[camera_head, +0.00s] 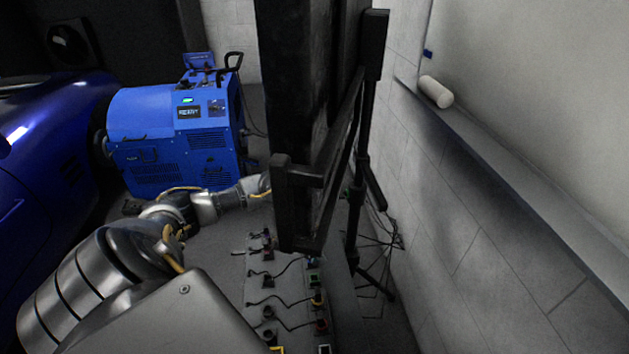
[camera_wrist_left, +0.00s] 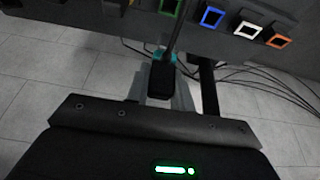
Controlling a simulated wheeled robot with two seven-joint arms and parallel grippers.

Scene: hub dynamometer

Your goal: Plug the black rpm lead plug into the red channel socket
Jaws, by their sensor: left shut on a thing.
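My left gripper (camera_head: 265,184) reaches in from the left above the board, its tip partly hidden by a dark frame in the head view. In the left wrist view my left gripper (camera_wrist_left: 163,92) is shut on a black plug (camera_wrist_left: 162,78), which sits between the grey fingers. I cannot tell whether this is the rpm lead plug. My right gripper is not in view.
The grey board (camera_head: 262,310) carries several black plugs and leads. A dark upright frame (camera_head: 298,190) and a tripod stand (camera_head: 356,220) block the space beside it. A blue machine (camera_head: 175,140) and a blue car (camera_head: 40,190) stand left; a wall is right.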

